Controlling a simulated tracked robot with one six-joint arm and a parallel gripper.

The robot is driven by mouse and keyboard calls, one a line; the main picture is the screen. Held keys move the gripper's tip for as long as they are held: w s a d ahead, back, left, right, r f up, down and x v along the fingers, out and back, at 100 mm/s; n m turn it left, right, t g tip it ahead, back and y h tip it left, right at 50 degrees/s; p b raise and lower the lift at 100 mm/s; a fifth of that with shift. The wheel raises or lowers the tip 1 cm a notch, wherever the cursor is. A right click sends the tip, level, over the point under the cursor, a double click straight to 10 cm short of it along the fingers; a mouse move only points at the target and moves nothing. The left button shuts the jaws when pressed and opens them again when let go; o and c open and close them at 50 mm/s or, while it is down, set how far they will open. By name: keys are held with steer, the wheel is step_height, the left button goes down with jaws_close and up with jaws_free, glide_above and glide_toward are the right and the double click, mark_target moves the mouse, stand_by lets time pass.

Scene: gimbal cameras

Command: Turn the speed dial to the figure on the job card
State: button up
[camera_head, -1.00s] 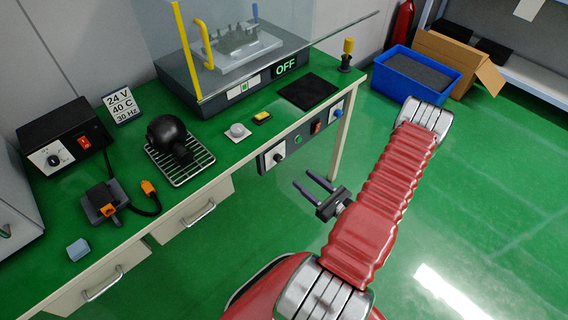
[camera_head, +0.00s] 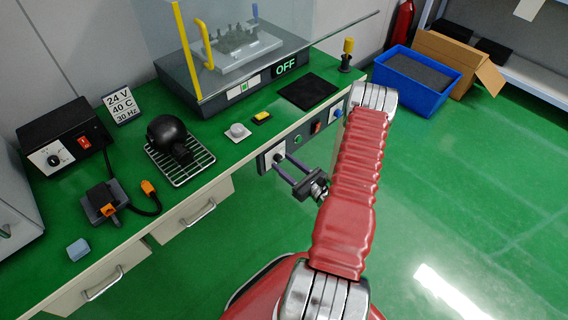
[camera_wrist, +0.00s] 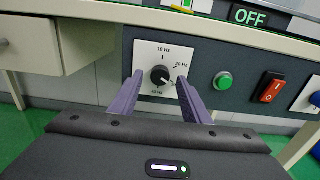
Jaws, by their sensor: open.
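The speed dial is a black round knob (camera_wrist: 160,75) on a white plate (camera_wrist: 143,52) in the bench's front panel. The plate reads 10 Hz at the top and 20 Hz at upper right; a lower label is hard to read. The knob's pale mark seems to point to lower right, near my right finger. The job card (camera_head: 120,105) stands on the bench and reads 24 V, 40 C, 30 Hz. My gripper (camera_wrist: 160,77) is open and faces the panel, one finger on each side of the knob in the picture; it also shows in the head view (camera_head: 281,160). I cannot tell whether the fingertips reach the knob.
Right of the dial are a green button (camera_wrist: 223,81) and a red rocker switch (camera_wrist: 270,87). A drawer (camera_wrist: 30,47) is left of it. Above, the guarded machine (camera_head: 230,85) shows OFF. A black box with its own knob (camera_head: 62,137) stands at left.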

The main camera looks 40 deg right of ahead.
steer(key=shift+w, duration=0.4)
steer(key=c, duration=1)
